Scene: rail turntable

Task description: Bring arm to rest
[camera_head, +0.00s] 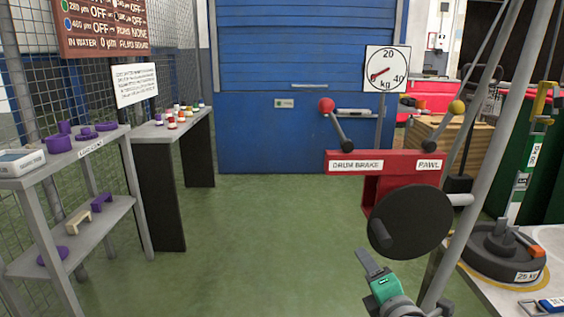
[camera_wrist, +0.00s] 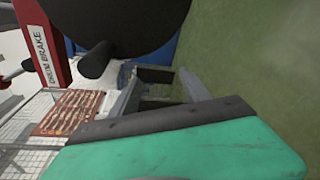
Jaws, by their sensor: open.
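My gripper (camera_head: 371,264) shows low and right of centre in the head view, with a green body and grey fingers. It is in the air over the green floor, just below and left of the dark round drum (camera_head: 411,222) with its stubby handle. In the wrist view my gripper (camera_wrist: 160,84) has its fingers apart, with nothing seen between them. The drum also shows large at the top of the wrist view (camera_wrist: 130,22); I cannot tell the exact gap to it.
A red frame (camera_head: 395,163) labelled DRUM BRAKE and PAWL carries two knobbed levers. Right are a slanted grey post (camera_head: 497,140) and a 25 kg weight (camera_head: 505,252) on a table. Left are a shelf (camera_head: 85,212) and bench (camera_head: 160,128). The floor (camera_head: 260,230) between is clear.

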